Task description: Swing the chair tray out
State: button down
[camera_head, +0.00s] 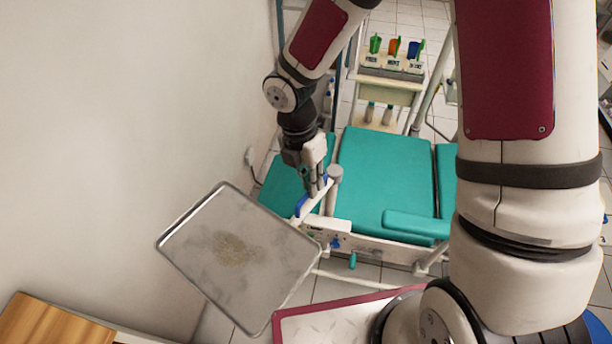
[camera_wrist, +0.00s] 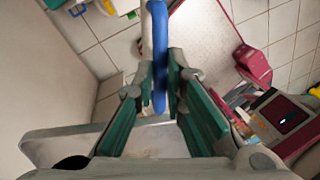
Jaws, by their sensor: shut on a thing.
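The chair tray (camera_head: 215,255) is a flat metal tray with a raised rim, hanging out past the front left side of the teal dental chair (camera_head: 375,180). It also shows at the lower left of the wrist view (camera_wrist: 65,145). A white arm with a blue handle (camera_head: 301,205) runs between the tray and a post beside the chair. My gripper (camera_head: 318,190) points down and is shut on the blue handle, which stands between the two fingers in the wrist view (camera_wrist: 158,80). The fingers partly hide the handle in the head view.
A wall (camera_head: 110,120) stands close on the left of the tray. A wooden surface (camera_head: 50,325) is at the lower left. A cart (camera_head: 385,85) with coloured cups stands behind the chair. A red-edged plate (camera_head: 325,318) lies below the tray's right side.

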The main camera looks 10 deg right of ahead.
jog(key=shift+s+d+n, duration=0.25)
jog(key=shift+d+n, duration=0.05)
jog(key=shift+n, duration=0.1)
jog(key=c, duration=1.7)
grip_release()
jog(key=shift+o, duration=0.2)
notch_tip(320, 180, up, 12)
jog(key=w+a, duration=0.1)
jog(key=shift+w+a+f, duration=0.15)
jog(key=shift+w+a, duration=0.15)
jog(key=shift+a, duration=0.05)
